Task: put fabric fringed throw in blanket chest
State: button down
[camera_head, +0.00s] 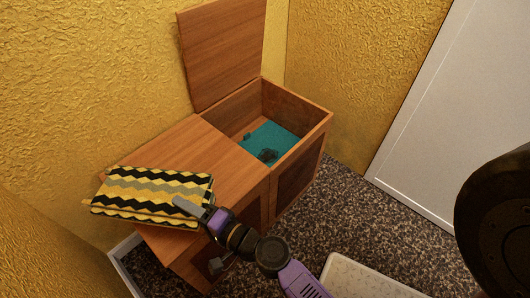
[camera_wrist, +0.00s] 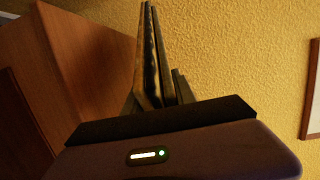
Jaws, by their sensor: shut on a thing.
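The fringed throw (camera_head: 140,191) is a folded fabric with black, yellow and grey zigzag stripes. It lies over the left end of the wooden chest's closed top in the head view. My gripper (camera_head: 187,207) is shut on its near right edge.
Yellow walls close in behind and at the left. A white door (camera_head: 440,110) is at the right, and a pale tray-like thing (camera_head: 365,278) is on the speckled floor.

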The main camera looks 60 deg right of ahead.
jog(key=s+d+r+m+g+h+p, duration=0.1)
jog(key=d+r+p, duration=0.3)
jog(key=d, duration=0.6)
jog(key=d+r+g+h+p, duration=0.1)
jog(key=d+r+p, duration=0.4)
jog(key=d, duration=0.5)
jog(key=s+d+r+m+g+h+p, duration=0.1)
jog(key=d+r+p, duration=0.3)
jog(key=d, duration=0.6)
jog(key=s+d+f+m+g+h+p, duration=0.1)
jog(key=s+d+g+h, duration=0.1)
jog(key=s+d, duration=0.4)
jog(key=s+d+f+m+g+h+p, duration=0.1)
jog(key=s+d+f+m+g, duration=0.1)
jog(key=s+d, duration=0.3)
jog(key=d+g, duration=0.1)
jog(key=d, duration=0.1)
jog(key=shift+s+d+f+m+h+p, duration=0.3)
jog(key=shift+s+d+h+p, duration=0.05)
jog(key=shift+h+p, duration=0.05)
jog(key=shift+g, duration=0.3)
